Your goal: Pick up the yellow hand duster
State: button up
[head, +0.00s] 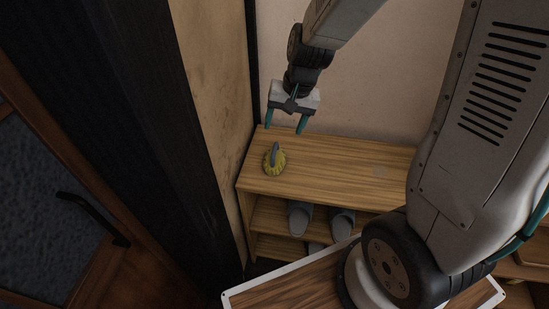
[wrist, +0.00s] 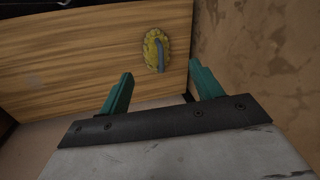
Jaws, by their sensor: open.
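The yellow hand duster (head: 274,160) lies on top of a wooden shoe rack (head: 335,170), near its left end. It has a round fluffy yellow head and a blue-grey handle on top. In the wrist view the duster (wrist: 154,50) shows beyond my fingertips, between their lines but apart from them. My gripper (head: 285,132) has two teal fingers spread apart with nothing between them. In the head view it hangs above the rear edge of the rack, just above the duster in the picture. The fingers also show in the wrist view (wrist: 160,75).
Grey slippers (head: 300,218) stand on the shelf below the rack top. A clay wall (head: 215,80) borders the rack on the left, and a pale wall (head: 340,100) stands behind it. The rack top right of the duster is mostly clear. A door with a black handle (head: 92,217) is at far left.

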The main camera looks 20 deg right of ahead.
jog(key=m, duration=0.2)
send_near(277, 157)
jog(key=shift+a+f, duration=0.45)
jog(key=shift+a, duration=0.15)
jog(key=x, duration=0.5)
jog(key=d+x, duration=0.1)
jog(key=x, duration=0.1)
jog(key=shift+w+a+f, duration=0.15)
jog(key=shift+f, duration=0.25)
jog(key=c, duration=0.8)
jog(key=shift+c, duration=0.2)
